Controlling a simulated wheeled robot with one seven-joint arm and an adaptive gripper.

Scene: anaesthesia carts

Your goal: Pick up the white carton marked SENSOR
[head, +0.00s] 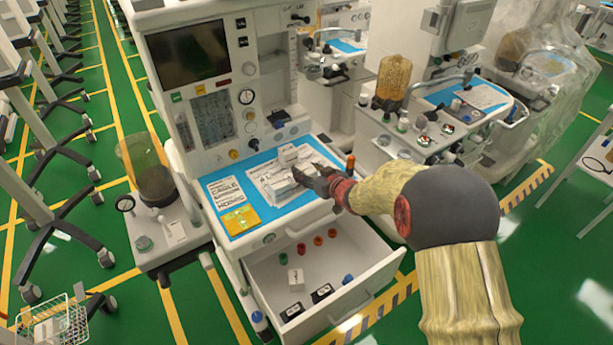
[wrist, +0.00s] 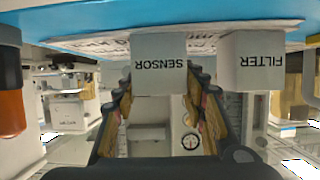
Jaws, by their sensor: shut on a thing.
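The white carton marked SENSOR (wrist: 158,62) is in the wrist view, its lettering upside down. My gripper (wrist: 160,86) has its two fingers against the left and right sides of the carton's lower part in that picture. The carton is close to the papers and blue top; I cannot tell whether it still touches them. In the head view my gripper (head: 303,173) is over the papers on the cart's blue worktop (head: 240,170). A small white carton (head: 288,155) shows beside it there, its lettering too small to read.
A white carton marked FILTER (wrist: 251,62) stands close beside the SENSOR carton. Printed papers (head: 264,183) and a yellow packet (head: 239,220) lie on the worktop. An open drawer (head: 345,262) below holds small coloured items. The machine's tall front (head: 215,100) rises behind.

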